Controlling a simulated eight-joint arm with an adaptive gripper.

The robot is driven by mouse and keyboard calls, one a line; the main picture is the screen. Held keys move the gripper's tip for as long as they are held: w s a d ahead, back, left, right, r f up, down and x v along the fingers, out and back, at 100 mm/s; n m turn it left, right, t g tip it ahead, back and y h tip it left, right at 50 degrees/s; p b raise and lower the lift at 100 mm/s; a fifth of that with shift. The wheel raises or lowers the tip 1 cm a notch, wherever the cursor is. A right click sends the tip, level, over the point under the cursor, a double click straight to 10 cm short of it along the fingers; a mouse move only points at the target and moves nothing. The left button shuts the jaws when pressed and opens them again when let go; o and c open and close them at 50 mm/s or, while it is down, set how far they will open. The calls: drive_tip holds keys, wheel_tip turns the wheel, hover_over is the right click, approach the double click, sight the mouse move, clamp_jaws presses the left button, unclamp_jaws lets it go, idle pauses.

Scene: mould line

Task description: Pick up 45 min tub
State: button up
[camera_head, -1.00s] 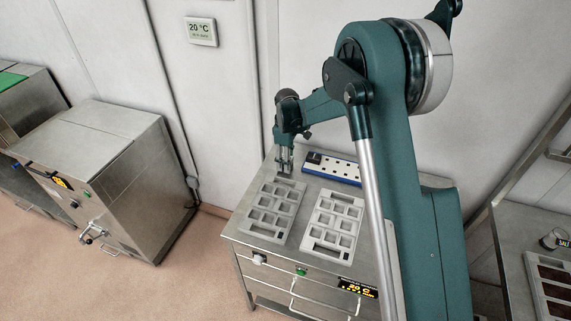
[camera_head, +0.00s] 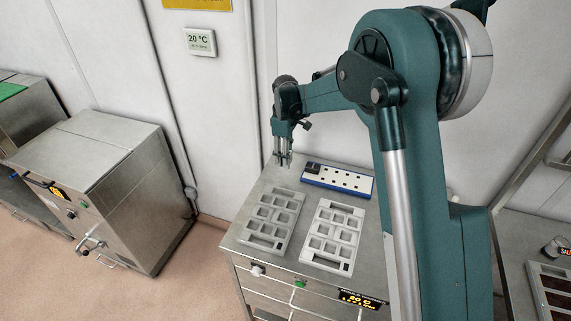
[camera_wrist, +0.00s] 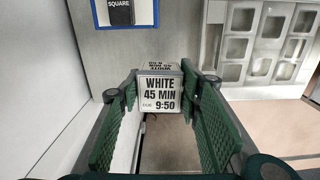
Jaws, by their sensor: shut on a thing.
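The 45 min tub (camera_wrist: 161,92) shows in the wrist view as a small block with a white label reading WHITE, 45 MIN, DUE 9:50. It sits between the green padded fingers of my gripper (camera_head: 283,160), which is shut on it. In the head view my gripper points down near the back left of the steel bench, above its top. The tub is too small there to make out clearly.
Two grey compartment trays (camera_head: 271,219) (camera_head: 333,237) lie on the bench (camera_head: 240,233). A blue-edged white board (camera_head: 338,181) lies behind them; its SQUARE label (camera_wrist: 119,13) shows in the wrist view. A steel cabinet (camera_head: 90,145) stands left. The wall is close behind.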

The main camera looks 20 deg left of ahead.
drive_tip(key=shift+r, duration=0.7)
